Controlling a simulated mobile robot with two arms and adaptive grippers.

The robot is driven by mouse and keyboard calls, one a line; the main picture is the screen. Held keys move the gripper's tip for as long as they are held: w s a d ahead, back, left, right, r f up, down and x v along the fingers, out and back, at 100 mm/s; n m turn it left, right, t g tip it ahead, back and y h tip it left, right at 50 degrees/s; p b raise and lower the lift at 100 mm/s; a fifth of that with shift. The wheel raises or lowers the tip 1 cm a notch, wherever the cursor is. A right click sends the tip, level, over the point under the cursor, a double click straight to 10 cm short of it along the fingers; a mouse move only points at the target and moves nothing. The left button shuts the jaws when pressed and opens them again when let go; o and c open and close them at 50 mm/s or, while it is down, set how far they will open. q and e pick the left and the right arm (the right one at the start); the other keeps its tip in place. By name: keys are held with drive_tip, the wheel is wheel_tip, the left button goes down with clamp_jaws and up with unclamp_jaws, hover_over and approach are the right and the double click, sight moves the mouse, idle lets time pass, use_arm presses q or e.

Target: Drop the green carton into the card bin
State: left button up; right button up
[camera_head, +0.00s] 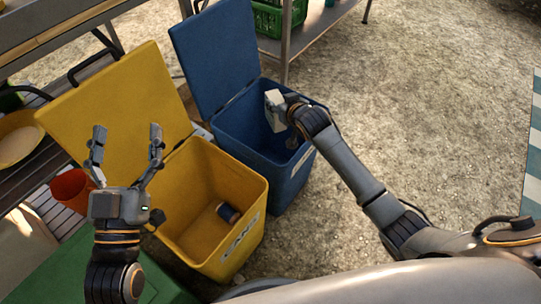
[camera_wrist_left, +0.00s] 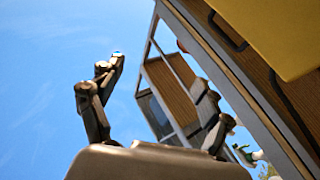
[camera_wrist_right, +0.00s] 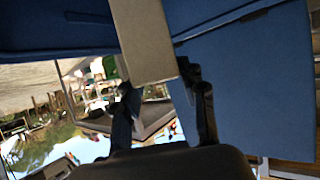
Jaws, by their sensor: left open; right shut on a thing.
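A pale, whitish carton (camera_head: 275,110) is between the fingers of my right gripper (camera_head: 285,108), at the mouth of the open blue bin (camera_head: 294,180). No green shows on the carton faces in view. In the right wrist view the carton (camera_wrist_right: 145,40) stands between the two fingers of my right gripper (camera_wrist_right: 165,95), with blue bin surfaces around it. The blue bin's front label is too small to read. My left gripper (camera_head: 126,135) is open and empty, raised in front of the yellow lid; its fingers also show in the left wrist view (camera_wrist_left: 155,110).
A yellow bin (camera_head: 258,215) marked CANS stands left of the blue bin, with a dark can (camera_head: 228,213) inside. Both lids are up. A green crate (camera_head: 268,22) sits behind. Open ground lies right.

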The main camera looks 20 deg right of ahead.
use_arm(q)
drive_tip(key=shift+s+r+t, duration=0.2)
drive_tip(key=shift+r+t, duration=0.1)
drive_tip(key=shift+r, duration=0.25)
use_arm(e)
drive_tip(key=shift+f, duration=0.1)
drive_tip(key=o, duration=1)
drive_tip(key=v, duration=1.2)
drive_tip(key=shift+d, duration=0.1)
